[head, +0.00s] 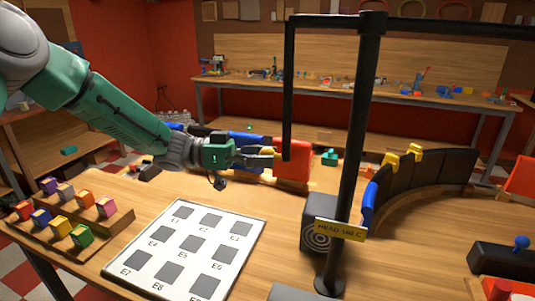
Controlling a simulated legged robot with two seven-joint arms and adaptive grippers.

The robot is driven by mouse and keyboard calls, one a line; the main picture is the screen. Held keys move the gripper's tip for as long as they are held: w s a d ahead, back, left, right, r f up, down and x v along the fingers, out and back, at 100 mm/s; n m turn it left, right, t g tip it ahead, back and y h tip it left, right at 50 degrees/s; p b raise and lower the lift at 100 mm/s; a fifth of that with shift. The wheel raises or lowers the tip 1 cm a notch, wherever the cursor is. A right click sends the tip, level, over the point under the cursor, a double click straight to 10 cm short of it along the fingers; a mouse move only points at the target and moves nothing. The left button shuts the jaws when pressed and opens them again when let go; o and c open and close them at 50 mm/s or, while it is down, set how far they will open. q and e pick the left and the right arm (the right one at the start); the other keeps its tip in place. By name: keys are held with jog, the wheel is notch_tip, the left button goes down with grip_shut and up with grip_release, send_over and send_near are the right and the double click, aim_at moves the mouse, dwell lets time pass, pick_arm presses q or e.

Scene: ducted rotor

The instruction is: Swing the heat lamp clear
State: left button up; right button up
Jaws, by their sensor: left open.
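The heat lamp's black post (355,150) stands upright on the table, with a yellow sign (340,230) low on it that seems to read HEAD 180 C. A horizontal bar (455,27) runs from its top out of view to the right. On the left a shorter bar ends in a black rod (288,90) hanging down. No lamp head can be made out. My left gripper (268,153) is open at the rod's lower end, with its yellowish fingertips close beside it. I cannot tell whether they touch. My right gripper is not in view.
A white board (185,250) with dark labelled squares lies front left, beside a wooden rack (100,240) of coloured blocks. A curved black duct section (425,180) stands right of the post. A red block (293,165) sits behind the rod. A dark speaker-like box (316,228) stands by the post.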

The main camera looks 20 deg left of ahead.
pick_arm(q)
jog(key=shift+w, duration=0.1)
jog(key=shift+d, duration=0.15)
grip_shut()
